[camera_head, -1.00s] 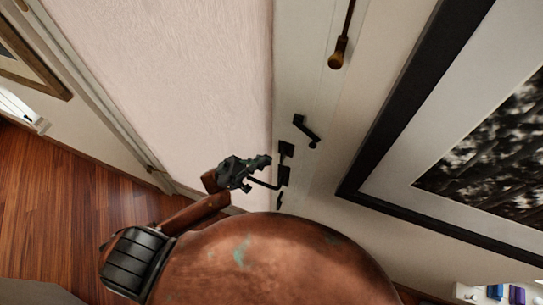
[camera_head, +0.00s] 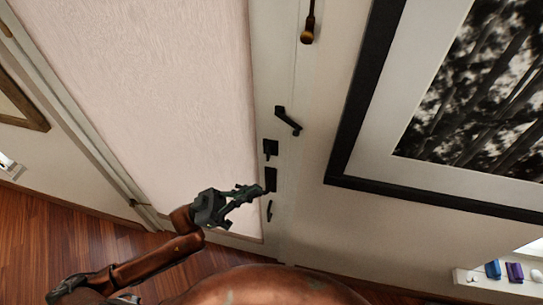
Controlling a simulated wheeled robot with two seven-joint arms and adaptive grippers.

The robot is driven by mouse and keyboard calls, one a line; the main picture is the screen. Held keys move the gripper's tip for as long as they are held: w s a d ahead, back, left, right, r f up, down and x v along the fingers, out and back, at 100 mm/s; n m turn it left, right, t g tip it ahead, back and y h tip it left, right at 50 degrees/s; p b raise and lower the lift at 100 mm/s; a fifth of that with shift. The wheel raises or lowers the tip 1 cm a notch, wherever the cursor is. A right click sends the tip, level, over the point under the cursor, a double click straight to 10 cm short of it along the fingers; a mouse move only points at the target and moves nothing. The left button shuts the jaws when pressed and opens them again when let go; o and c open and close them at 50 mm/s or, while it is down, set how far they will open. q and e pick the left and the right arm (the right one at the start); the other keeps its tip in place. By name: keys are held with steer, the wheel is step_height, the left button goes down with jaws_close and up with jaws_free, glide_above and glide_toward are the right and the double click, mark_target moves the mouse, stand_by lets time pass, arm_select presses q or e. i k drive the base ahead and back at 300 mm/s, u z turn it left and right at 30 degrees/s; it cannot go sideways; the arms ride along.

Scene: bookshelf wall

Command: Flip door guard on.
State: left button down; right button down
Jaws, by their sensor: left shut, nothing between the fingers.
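A dark angled lever (camera_head: 288,121), possibly the door guard, is on the pale frame strip beside the pale pink panel. Below it are a small dark fitting (camera_head: 270,148) and a dark plate (camera_head: 270,179), with a thin dark handle-like piece (camera_head: 269,210) lower down. I cannot tell for sure which of these is the guard. My left gripper (camera_head: 259,190) is shut and empty. Its fingertips appear close to the dark plate's left edge; contact cannot be told. My right gripper is out of view.
The pink panel (camera_head: 150,90) fills the left middle. A large black-framed picture (camera_head: 350,110) hangs at right. A dark rod with a brown knob (camera_head: 307,37) is at top. A white shelf (camera_head: 495,284) with small items is at lower right. Wooden floor (camera_head: 50,235) is at lower left.

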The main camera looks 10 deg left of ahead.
mark_target(298, 128)
steer(key=u, duration=1.25)
steer(key=i, duration=0.5)
steer(key=z, duration=0.65)
